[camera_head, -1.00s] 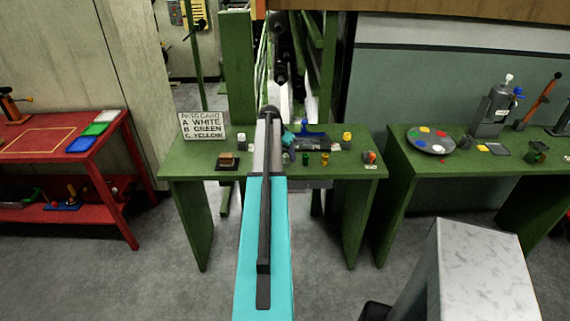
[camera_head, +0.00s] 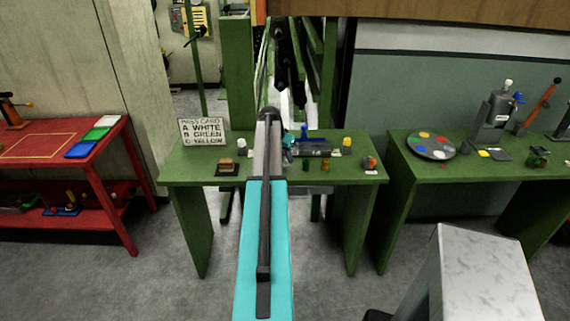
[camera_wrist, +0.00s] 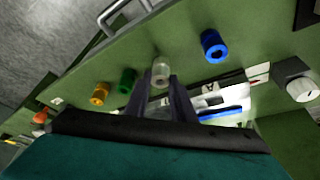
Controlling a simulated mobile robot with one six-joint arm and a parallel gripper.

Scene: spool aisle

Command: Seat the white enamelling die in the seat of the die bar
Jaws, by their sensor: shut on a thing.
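In the wrist view my gripper (camera_wrist: 168,82) is shut on a pale, whitish cylinder with a hole in its top, which looks like the white enamelling die (camera_wrist: 161,68). The die appears upright at the fingertips, over or on the green table; I cannot tell whether it touches it. A dark grey block with a blue part, perhaps the die bar (camera_head: 313,149), lies right of my arm on the green table (camera_head: 200,166). Its seat cannot be made out.
In the wrist view a blue die (camera_wrist: 213,45) stands right of the held one; a green die (camera_wrist: 127,80) and an orange die (camera_wrist: 100,93) stand left. A white-topped knob (camera_head: 240,143), brown block (camera_head: 227,163) and card (camera_head: 201,131) are left of my arm.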

